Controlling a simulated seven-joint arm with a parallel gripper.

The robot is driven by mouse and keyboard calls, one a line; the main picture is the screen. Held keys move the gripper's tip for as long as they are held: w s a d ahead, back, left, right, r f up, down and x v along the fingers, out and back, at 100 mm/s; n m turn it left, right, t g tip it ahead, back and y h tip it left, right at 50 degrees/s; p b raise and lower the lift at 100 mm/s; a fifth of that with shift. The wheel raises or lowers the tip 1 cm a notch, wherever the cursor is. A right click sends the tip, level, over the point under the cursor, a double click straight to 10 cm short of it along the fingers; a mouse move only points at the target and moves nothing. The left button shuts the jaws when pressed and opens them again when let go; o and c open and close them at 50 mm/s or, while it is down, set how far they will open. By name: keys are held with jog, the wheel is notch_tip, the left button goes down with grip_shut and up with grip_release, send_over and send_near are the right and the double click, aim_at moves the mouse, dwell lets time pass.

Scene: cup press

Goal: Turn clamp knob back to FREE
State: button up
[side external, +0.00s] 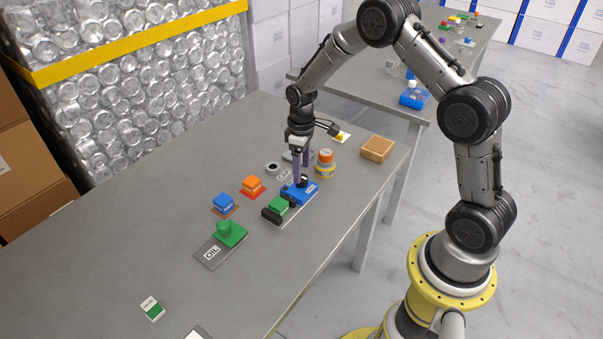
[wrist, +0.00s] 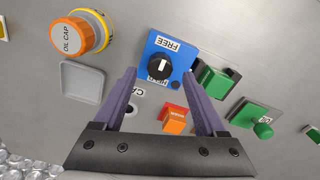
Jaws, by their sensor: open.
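The clamp knob (wrist: 160,67) is black with a white pointer mark and sits on a blue plate (wrist: 152,47). The plate has a FREE label at the top of the wrist view and a second label on the opposite side, which I cannot read. The exact pointer direction is hard to tell. My gripper (wrist: 160,74) is open, with its two purple fingers on either side of the knob in this view. In the side external view my gripper (side external: 300,177) points down over the blue plate (side external: 308,192). I cannot tell whether the fingers touch the knob.
A green block (side external: 278,204) sits beside the blue plate. A yellow can with an orange cap (side external: 326,157) stands close behind. Orange (side external: 252,186) and blue (side external: 223,204) blocks, and a green knobbed piece (side external: 232,235) on an OIL plate, lie to the left. The front left table is mostly clear.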

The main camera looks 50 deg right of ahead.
aim_at(302, 177)
notch_tip(302, 177, up, 11)
dwell(0.3)
